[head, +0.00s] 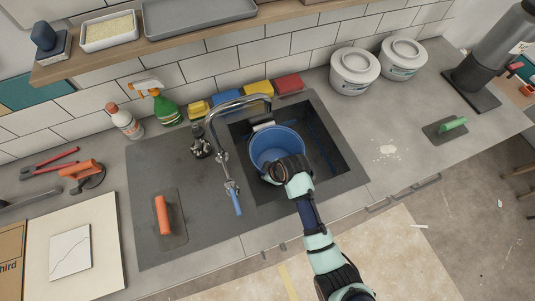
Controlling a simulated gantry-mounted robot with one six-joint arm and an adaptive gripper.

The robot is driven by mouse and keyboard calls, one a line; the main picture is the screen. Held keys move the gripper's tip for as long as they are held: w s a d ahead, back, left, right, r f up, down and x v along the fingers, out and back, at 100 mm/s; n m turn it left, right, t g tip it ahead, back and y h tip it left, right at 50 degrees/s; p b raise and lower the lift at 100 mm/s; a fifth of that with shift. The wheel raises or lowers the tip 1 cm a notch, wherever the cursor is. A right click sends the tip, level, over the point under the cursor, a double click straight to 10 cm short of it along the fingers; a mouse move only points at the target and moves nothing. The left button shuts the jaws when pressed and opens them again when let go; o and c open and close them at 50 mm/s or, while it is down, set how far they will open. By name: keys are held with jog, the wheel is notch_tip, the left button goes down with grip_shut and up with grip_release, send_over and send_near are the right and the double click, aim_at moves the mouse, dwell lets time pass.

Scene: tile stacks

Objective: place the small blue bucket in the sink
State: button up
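The small blue bucket (275,145) is at the dark sink (341,160), over the left part of the basin, roughly upright with its open top facing the camera. I cannot tell whether its base touches the sink floor. My gripper (281,171) is at the bucket's near rim, coming from the lower right. Its fingers are hidden behind the wrist and against the rim, so I cannot see whether they are closed on it. The curved chrome faucet (216,140) stands just left of the bucket, with its spout arching toward the basin.
Several colored sponges (257,89) line the back of the sink. A green spray bottle (165,108) and a white bottle (125,121) stand at the back left. An orange-handled trowel (162,215) lies on the drainboard. Two white tubs (354,70) stand at the back right. Counter right of the sink is mostly clear.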

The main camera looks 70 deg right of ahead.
jog(key=shift+o, duration=0.8)
jog(key=shift+r, duration=0.3)
jog(key=p+v, duration=0.1)
jog(key=v, duration=1)
jog(key=shift+s+r, duration=0.2)
jog(key=shift+r, duration=0.1)
